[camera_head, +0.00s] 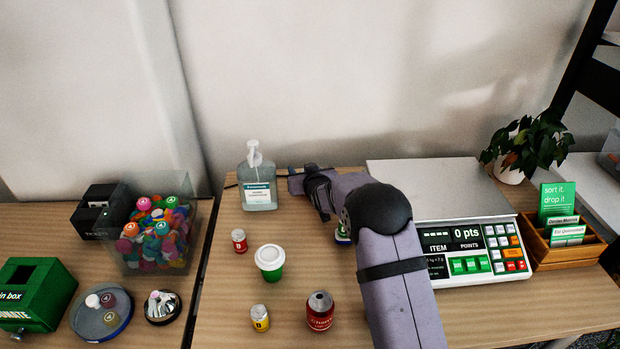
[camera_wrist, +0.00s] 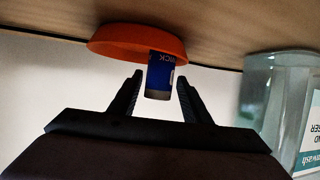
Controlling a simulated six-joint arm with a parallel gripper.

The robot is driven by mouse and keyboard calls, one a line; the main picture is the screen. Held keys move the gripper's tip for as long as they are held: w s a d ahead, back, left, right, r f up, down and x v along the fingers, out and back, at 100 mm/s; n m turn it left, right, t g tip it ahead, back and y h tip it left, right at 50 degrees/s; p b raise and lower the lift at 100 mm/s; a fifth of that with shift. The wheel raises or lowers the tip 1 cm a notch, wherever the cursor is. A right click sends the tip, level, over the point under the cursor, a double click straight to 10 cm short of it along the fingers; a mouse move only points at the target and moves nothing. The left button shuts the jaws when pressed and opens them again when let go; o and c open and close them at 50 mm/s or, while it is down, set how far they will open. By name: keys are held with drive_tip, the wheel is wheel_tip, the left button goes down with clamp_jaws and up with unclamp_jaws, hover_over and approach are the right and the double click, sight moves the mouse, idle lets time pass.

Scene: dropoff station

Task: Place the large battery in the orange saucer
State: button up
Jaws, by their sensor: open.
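The wrist view is upside down. In it a blue cylinder with a dark grey end (camera_wrist: 161,74), which looks like the large battery, stands upright between my gripper's (camera_wrist: 160,79) fingers. Gaps show on both sides of it. Its lower part overlaps the orange saucer (camera_wrist: 125,40); I cannot tell for sure if it is inside or just in front. In the head view my gripper (camera_head: 293,181) reaches left, just right of the sanitizer bottle. The saucer and the blue cylinder do not clearly show there.
The sanitizer bottle (camera_head: 257,182) is close to my gripper. A white-lidded green cup (camera_head: 270,262), red can (camera_head: 320,311), small red can (camera_head: 239,241) and yellow can (camera_head: 260,318) stand in front. A points console (camera_head: 470,255) is right. A clear bin (camera_head: 156,225) is left.

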drive_tip(key=v, duration=1)
drive_tip(key=shift+s+d+r, duration=0.1)
drive_tip(key=shift+s, duration=0.25)
drive_tip(key=shift+s+r, duration=0.1)
drive_tip(key=shift+r, duration=0.15)
drive_tip(key=s+d+r+g+h+p, duration=0.1)
drive_tip(key=s+d+r+g+p, duration=0.2)
drive_tip(key=s+r+p, duration=0.6)
drive_tip(key=s+d+r+m+g+p, duration=0.1)
drive_tip(key=s+d+r+g+p, duration=0.2)
drive_tip(key=s+r+p, duration=0.6)
drive_tip(key=s+d+r+m+g+h+p, duration=0.1)
drive_tip(key=s+d+r+g+p, duration=0.3)
drive_tip(key=s+p, duration=1.3)
drive_tip(key=s+r+g, duration=0.3)
drive_tip(key=s+r, duration=0.1)
drive_tip(key=r, duration=0.1)
drive_tip(key=shift+s+r+h+p, duration=0.15)
drive_tip(key=shift+s+h+p, duration=0.15)
drive_tip(key=shift+s, duration=0.05)
